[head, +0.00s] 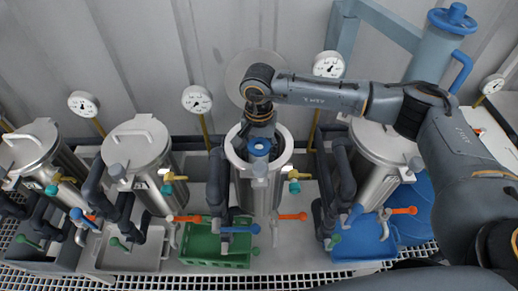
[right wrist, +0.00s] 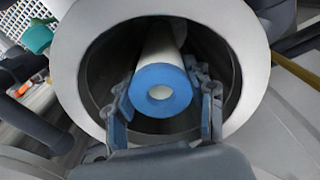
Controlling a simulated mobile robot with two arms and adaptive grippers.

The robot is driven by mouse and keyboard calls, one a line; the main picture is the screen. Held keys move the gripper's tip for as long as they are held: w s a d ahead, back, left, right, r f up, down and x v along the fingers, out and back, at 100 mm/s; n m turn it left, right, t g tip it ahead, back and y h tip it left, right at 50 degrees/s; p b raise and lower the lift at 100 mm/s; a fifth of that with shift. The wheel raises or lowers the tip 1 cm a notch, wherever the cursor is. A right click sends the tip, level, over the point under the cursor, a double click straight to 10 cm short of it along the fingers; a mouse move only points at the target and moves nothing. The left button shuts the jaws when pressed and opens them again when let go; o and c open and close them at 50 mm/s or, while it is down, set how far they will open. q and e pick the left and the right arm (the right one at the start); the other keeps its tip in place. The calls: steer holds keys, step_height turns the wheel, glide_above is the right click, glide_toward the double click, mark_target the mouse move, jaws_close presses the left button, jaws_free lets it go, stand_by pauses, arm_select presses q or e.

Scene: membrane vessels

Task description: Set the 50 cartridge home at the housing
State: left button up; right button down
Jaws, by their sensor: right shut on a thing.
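The cartridge is a white tube with a blue ring-shaped end cap; its cap (head: 259,147) shows in the head view. In the right wrist view the cartridge (right wrist: 178,82) lies inside the mouth of the open housing (right wrist: 92,62), with dark space around it. The housing (head: 271,190) is the steel vessel in the middle of the head view. My right gripper (head: 260,136) is at its mouth, with its fingers (right wrist: 162,92) shut on the blue cap from both sides. The cartridge's far end is hidden in the housing. My left gripper is not in view.
Lidded steel vessels stand left (head: 140,150) and right (head: 378,160) of the open housing. A round grey disc (head: 237,72) is behind it. Dark pipes, coloured valve handles and gauges (head: 197,99) crowd close. A green crate (head: 202,249) sits in front, with a blue tray (head: 362,240) to its right.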

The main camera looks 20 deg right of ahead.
steer(key=shift+f+b, duration=0.2)
steer(key=shift+b, duration=0.3)
steer(key=shift+c, duration=2.1)
jaws_free()
steer(key=shift+r, duration=0.2)
step_height(320, 180, up, 12)
steer(key=shift+f, duration=0.2)
